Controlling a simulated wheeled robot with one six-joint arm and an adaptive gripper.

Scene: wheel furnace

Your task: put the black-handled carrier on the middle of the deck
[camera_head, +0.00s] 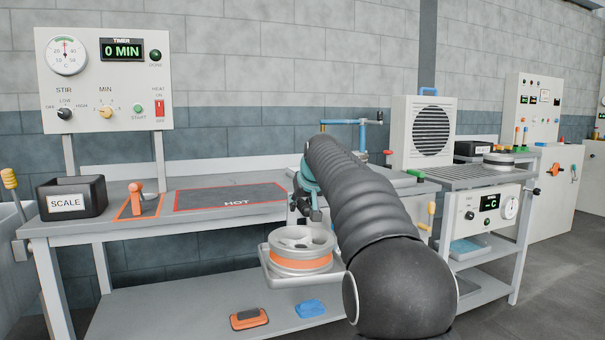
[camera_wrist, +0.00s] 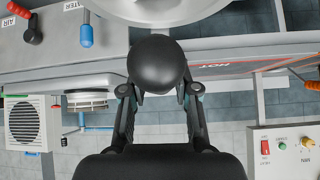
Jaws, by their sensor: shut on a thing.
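My gripper (camera_wrist: 158,88) is shut on the round black handle (camera_wrist: 158,62) of the carrier. The carrier (camera_head: 276,279) is a pale square tray, held in the air in front of the bench. It bears a grey wheel with an orange band (camera_head: 300,263). The pale underside or rim of the load also shows at the top of the wrist view (camera_wrist: 165,8). In the head view my arm hides the handle and most of the gripper. A slatted grey deck (camera_head: 455,178) is at the right, below a fan box.
Another wheel (camera_head: 498,161) stands on the right part of the deck, near a black bin (camera_head: 472,149). The fan box (camera_head: 432,131) stands behind the deck's left side.

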